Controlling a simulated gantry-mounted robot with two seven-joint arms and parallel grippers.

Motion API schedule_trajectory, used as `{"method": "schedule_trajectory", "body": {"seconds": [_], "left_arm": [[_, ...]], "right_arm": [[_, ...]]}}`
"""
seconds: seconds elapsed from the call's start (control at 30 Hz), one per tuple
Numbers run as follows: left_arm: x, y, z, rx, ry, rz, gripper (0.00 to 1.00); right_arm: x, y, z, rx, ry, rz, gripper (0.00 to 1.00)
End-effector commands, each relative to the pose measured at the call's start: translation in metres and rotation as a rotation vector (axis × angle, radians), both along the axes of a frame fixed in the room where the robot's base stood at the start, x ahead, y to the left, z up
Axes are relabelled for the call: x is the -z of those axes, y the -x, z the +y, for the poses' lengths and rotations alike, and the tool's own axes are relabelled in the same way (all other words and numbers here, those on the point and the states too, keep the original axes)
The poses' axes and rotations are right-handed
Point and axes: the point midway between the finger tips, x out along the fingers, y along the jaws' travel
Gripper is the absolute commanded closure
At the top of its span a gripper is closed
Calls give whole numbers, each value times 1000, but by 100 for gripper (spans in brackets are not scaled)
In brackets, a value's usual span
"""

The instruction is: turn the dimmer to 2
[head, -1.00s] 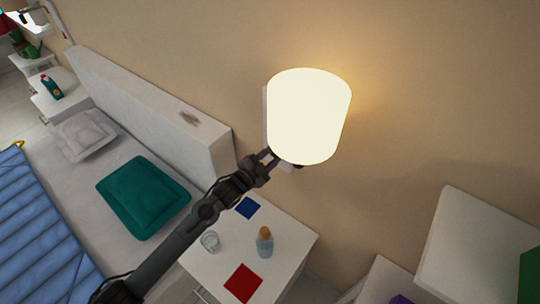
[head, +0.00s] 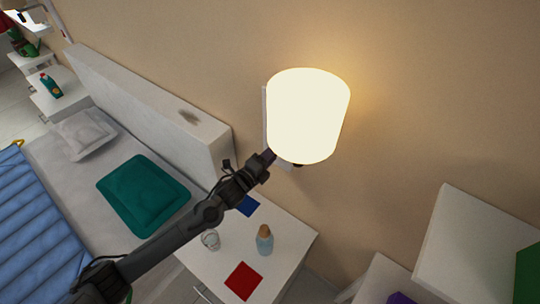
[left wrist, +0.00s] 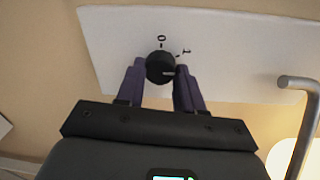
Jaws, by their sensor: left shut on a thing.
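The dimmer is a round black knob (left wrist: 160,66) on a white wall plate (left wrist: 225,45) in the left wrist view. The marks 0 and 1 show above and to the upper right of it; no mark 2 shows. A pale pointer line on the knob points right, a little below the 1. My left gripper (left wrist: 160,72) is shut on the knob, with one purple finger on each side. In the head view my left gripper (head: 270,156) is at the lower left of the lit lamp shade (head: 308,115), which hides the knob. My right gripper is not in view.
A grey lamp arm (left wrist: 303,110) stands out from the plate on the right. Below the lamp, a white nightstand (head: 285,255) holds a bottle (head: 265,240), a glass (head: 211,240), and red and blue squares. A bed headboard (head: 150,100) is at the left.

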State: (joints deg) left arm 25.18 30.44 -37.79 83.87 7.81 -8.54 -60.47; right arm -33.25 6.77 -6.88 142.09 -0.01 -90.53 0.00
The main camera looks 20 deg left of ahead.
Motion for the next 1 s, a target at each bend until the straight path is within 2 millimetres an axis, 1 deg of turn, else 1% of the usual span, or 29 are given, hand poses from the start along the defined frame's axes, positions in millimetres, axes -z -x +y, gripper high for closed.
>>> {"method": "schedule_trajectory", "body": {"seconds": [0.2,0.5,0.7,1.0], "left_arm": [[1,0,0,0,-193,-56,94],[1,0,0,0,-406,-119,94],[2,0,-1,0,-492,-144,94],[1,0,0,-1,-539,-158,94]], "right_arm": [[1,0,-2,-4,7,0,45],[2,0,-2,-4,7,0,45],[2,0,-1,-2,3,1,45],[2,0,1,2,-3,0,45]]}}
